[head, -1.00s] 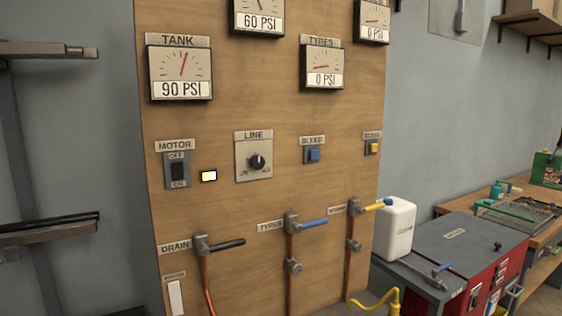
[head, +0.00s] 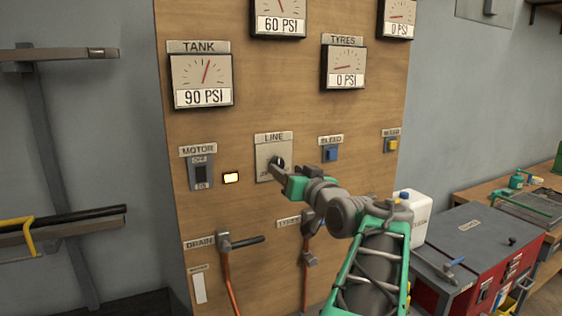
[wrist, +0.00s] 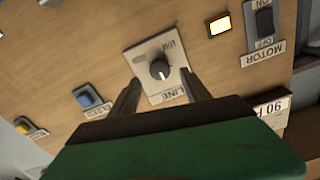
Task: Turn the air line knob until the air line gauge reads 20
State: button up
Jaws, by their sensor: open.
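The black knob (head: 280,161) sits on a pale plate under the LINE label on the wooden panel.
The TANK gauge (head: 203,82) reads 90 PSI and the TYRES gauge (head: 345,66) 0 PSI. A motor switch (head: 200,174), a lit yellow lamp (head: 231,178) and a blue bleed button (head: 331,154) flank the knob. The drain valve handle (head: 245,241) sticks out below.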

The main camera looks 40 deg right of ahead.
aim_at(279, 165)
jog(key=p+x, duration=0.1)
jog(key=x, duration=0.3)
jog(key=shift+w, duration=0.1)
grip_shut()
dwell(0.4)
